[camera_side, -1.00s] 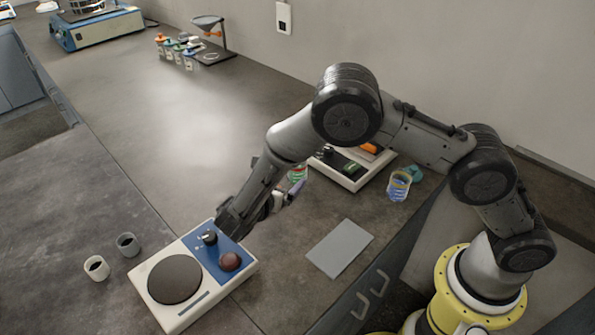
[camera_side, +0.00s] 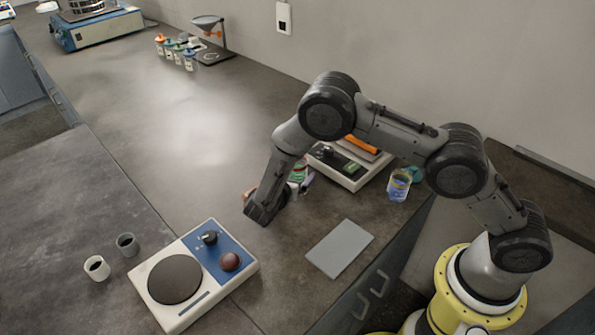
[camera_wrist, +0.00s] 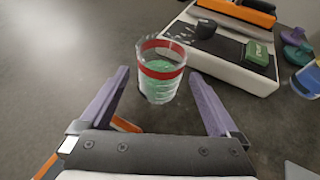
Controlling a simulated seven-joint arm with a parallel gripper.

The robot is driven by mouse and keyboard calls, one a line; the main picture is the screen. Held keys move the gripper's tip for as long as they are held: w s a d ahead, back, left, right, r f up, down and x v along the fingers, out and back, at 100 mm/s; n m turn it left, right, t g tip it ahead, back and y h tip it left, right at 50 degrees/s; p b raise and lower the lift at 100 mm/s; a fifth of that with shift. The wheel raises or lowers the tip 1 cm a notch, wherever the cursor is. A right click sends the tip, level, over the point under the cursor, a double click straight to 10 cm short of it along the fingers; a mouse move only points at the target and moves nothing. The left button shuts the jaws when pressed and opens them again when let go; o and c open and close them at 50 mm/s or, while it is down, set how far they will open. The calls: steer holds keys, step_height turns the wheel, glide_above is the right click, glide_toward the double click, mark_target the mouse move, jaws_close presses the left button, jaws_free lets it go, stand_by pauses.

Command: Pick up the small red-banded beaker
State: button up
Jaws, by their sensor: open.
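The small red-banded beaker (camera_wrist: 161,72) is a clear cup with a red band near its rim and green contents. It stands upright on the bench in the wrist view, ahead of my gripper (camera_wrist: 157,82). The two purple fingers are open, one on each side of the beaker's near part, with gaps visible on both sides. In the side view the beaker (camera_side: 299,171) is mostly hidden behind my wrist, with a bit of green and red showing.
A white device with an orange top (camera_side: 350,166) stands close behind and right of the beaker. A blue beaker (camera_side: 398,187) is further right. A grey plate (camera_side: 339,248) and a blue-and-white device (camera_side: 193,274) lie nearer.

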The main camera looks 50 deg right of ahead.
steer(key=shift+x, duration=1.3)
steer(key=c, duration=1.5)
